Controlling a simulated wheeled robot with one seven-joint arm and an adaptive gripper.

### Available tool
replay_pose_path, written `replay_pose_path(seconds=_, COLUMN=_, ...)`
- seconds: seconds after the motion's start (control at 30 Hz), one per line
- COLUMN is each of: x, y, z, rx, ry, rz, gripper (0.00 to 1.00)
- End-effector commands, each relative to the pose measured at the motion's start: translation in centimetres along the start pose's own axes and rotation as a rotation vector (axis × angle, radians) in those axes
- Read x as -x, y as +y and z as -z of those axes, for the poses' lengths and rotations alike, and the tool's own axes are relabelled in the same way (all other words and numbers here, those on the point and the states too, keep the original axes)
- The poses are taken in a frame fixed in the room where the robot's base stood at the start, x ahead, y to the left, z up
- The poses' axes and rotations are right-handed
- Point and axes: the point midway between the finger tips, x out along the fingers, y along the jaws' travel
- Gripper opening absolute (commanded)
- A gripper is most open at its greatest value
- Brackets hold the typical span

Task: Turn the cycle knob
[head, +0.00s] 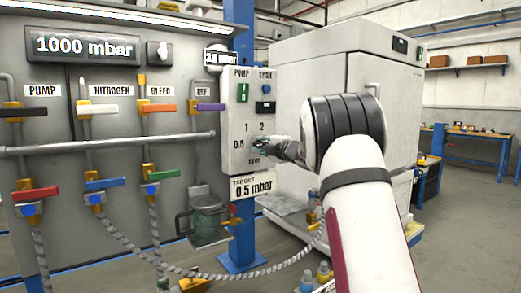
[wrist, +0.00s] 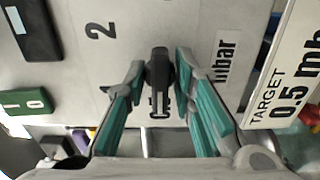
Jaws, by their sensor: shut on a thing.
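The cycle knob (wrist: 158,72) is a dark, narrow grip on the pale control box (head: 233,150), seen in the wrist view. My gripper (wrist: 159,66) has its teal-padded fingers on either side of it, shut on it. In the head view my gripper (head: 262,146) reaches the lower part of the box from the right and hides the knob. Marks 0.5, 1 and 2 show around that spot.
Above the knob are a green switch (head: 243,92) and a dark display (head: 265,107). A sign (head: 252,186) below reads target 0.5 mbar. Valves with coloured handles and a grey rail (head: 110,143) lie to the left. A large white cabinet (head: 330,70) stands behind my arm.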

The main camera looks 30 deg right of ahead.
Motion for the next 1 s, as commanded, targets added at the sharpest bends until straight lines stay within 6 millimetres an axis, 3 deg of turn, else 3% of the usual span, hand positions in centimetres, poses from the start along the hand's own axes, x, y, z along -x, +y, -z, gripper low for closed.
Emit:
replay_pose_path(seconds=0.53, x=-0.04, y=-0.07, z=0.11, rx=0.023, ry=0.002, rz=0.002, gripper=0.0)
replay_pose_path(seconds=0.57, x=-0.04, y=-0.07, z=0.11, rx=0.023, ry=0.002, rz=0.002, gripper=0.3)
replay_pose_path(seconds=1.0, x=0.77, y=0.0, z=-0.03, rx=0.021, ry=-0.001, rz=0.001, gripper=0.32)
